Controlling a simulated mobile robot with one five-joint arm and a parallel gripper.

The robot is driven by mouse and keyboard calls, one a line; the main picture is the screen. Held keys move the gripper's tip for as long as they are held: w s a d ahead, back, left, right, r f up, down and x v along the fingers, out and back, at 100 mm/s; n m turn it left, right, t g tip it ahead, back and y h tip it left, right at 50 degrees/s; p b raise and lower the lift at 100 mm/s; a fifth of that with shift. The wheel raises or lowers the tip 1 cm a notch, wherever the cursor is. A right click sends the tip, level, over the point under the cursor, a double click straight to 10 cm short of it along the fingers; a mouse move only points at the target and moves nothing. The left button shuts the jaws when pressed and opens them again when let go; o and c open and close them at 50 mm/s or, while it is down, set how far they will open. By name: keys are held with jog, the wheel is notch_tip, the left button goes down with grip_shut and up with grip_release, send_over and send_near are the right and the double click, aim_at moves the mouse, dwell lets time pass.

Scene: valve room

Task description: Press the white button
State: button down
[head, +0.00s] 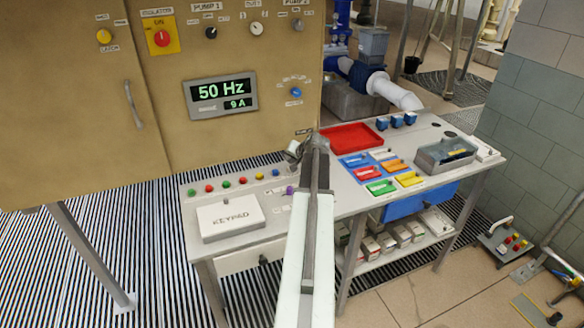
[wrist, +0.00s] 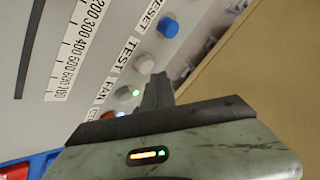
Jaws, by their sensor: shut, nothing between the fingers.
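A whitish round button (wrist: 142,91) shows in the wrist view beside the label TEST. In the head view my gripper (head: 294,150) is over the back of the grey bench, near the right end of a row of coloured buttons. I cannot make out the white button in that view; my arm covers part of that area.
A blue button (wrist: 168,27) labelled RESET is close by in the wrist view. A tan cabinet (head: 75,95) stands behind the bench's left part.

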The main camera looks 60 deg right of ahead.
jog(key=shift+f, duration=0.1)
dwell(0.7)
jog(key=shift+w+f+b, duration=0.1)
jog(key=shift+f+b, duration=0.2)
jog(key=shift+b, duration=0.1)
jog(key=shift+f+b, duration=0.5)
dwell(0.5)
jog(key=shift+r, duration=0.1)
jog(key=shift+r+p, duration=0.85)
jog(key=shift+p, duration=0.1)
notch_tip(320, 180, up, 5)
jog(key=p, duration=0.5)
jog(key=shift+r, duration=0.1)
dwell(0.4)
